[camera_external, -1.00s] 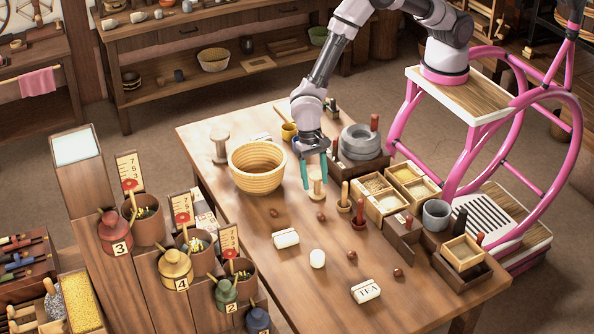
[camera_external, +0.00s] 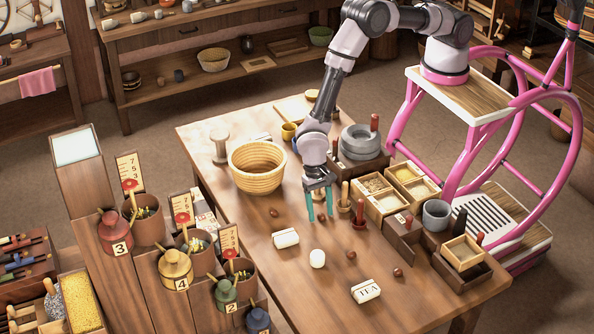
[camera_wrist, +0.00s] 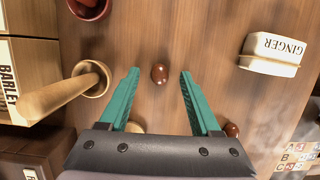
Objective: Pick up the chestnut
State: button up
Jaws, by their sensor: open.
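Several small brown chestnuts lie on the wooden table. One chestnut (camera_wrist: 159,73) shows between my fingertips in the wrist view, touching neither finger; in the external view it is largely by the teal tips (camera_external: 321,217). My gripper (camera_external: 319,214) is open and empty, pointing down low over the table; the exact gap to the wood is hard to judge. A second chestnut (camera_wrist: 231,129) sits beside the right finger in the wrist view. Other chestnuts (camera_external: 351,254) and (camera_external: 398,272) lie nearer the front right.
The ginger block (camera_wrist: 272,54) is to the right. A wicker basket (camera_external: 258,180) and white egg-like piece (camera_external: 317,259) are nearby.

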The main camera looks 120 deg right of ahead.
jog(key=shift+c, duration=0.2)
grip_shut()
jog(key=shift+r, duration=0.1)
